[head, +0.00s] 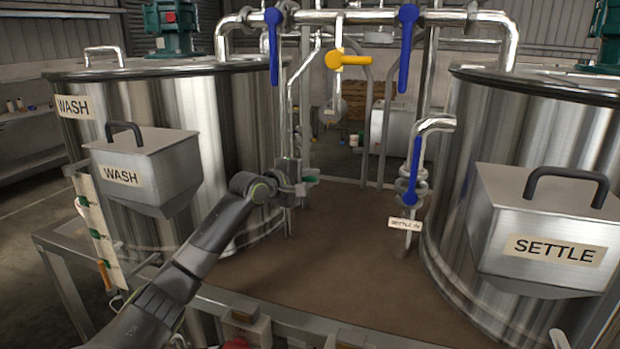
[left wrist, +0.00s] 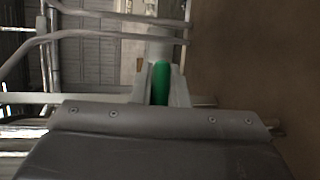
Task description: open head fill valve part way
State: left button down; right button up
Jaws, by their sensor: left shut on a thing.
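My left gripper (head: 300,180) is at the thin upright pipe between the two tanks. It is shut on a green handle (head: 311,179). In the left wrist view the green handle (left wrist: 160,83) shows between the two fingers of my left gripper (left wrist: 161,92). Much of the handle and its valve body is hidden by the gripper. I see no label on this valve, so I cannot tell how far it is turned. My right gripper is not in view.
The wash tank (head: 215,130) stands left and the settle tank (head: 470,120) right. Blue levers (head: 274,45) (head: 406,50) and a yellow lever (head: 345,60) hang on the overhead pipes. Another blue lever (head: 415,170) stands by the settle tank. The brown floor between is mostly clear.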

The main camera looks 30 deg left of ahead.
pick_arm(q)
jog(key=shift+a+r+n+t+h+p, duration=0.2)
jog(key=shift+r+n+t+p, duration=0.5)
jog(key=shift+n+p, duration=0.65)
jog(key=shift+a+r+n+t+h+p, duration=0.1)
jog(key=shift+r+n+t+h+p, duration=0.25)
jog(key=shift+r+n+p, duration=0.95)
jog(key=shift+f, duration=0.3)
jog(key=c, duration=1.7)
grip_release()
jog(key=o, duration=0.3)
jog(key=shift+w+f, duration=0.15)
jog(key=v, duration=0.7)
jog(key=shift+s, duration=0.25)
